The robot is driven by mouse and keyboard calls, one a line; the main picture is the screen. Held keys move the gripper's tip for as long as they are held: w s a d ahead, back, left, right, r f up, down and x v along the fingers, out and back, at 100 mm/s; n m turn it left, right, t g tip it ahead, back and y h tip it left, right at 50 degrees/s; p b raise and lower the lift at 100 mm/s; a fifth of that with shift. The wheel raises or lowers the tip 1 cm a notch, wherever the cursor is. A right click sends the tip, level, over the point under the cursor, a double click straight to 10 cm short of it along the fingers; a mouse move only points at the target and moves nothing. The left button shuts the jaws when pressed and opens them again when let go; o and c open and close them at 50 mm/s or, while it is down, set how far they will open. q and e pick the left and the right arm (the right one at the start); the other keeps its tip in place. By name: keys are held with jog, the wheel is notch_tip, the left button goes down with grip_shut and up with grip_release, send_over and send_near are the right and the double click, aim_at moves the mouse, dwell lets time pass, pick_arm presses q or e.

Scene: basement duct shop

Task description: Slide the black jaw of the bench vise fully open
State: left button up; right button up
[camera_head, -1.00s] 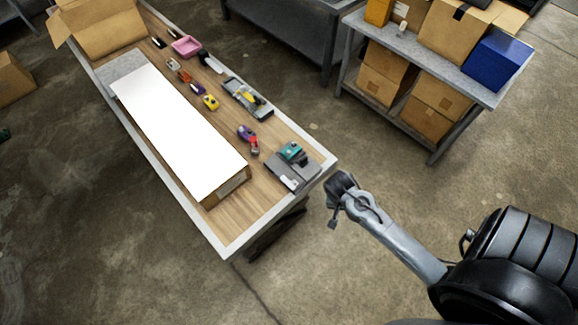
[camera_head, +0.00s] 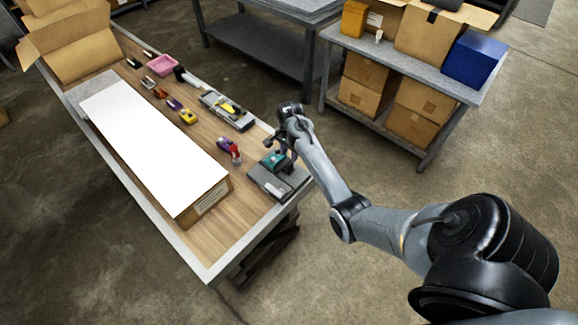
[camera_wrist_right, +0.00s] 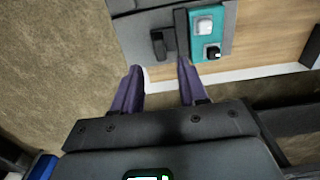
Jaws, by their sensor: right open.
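The bench vise is a small teal device (camera_head: 274,160) on a dark grey base plate (camera_head: 268,184) at the table's near right corner. In the right wrist view its teal body (camera_wrist_right: 207,50) stands beside a dark upright plate (camera_wrist_right: 182,35), with a short black piece (camera_wrist_right: 158,44) to the left on the grey base. I cannot tell for sure which is the black jaw. My right gripper (camera_head: 276,145) is above the vise and partly covers it. In the wrist view its two purple-grey fingers (camera_wrist_right: 158,84) are apart, with nothing between them, short of the black piece. My left gripper is out of view.
On the wooden workbench (camera_head: 225,232) lie a long white-topped box (camera_head: 150,140), small toy-like tools, a grey tray (camera_head: 228,110) and a pink bin (camera_head: 162,65). A shelf (camera_head: 400,65) with cartons and a blue box (camera_head: 474,60) stands at the right. Floor between is clear.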

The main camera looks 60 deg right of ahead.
aim_at(289, 164)
notch_tip(289, 164, down, 8)
jog(key=shift+f+b, duration=0.1)
jog(key=shift+b, duration=0.25)
grip_shut()
dwell(0.4)
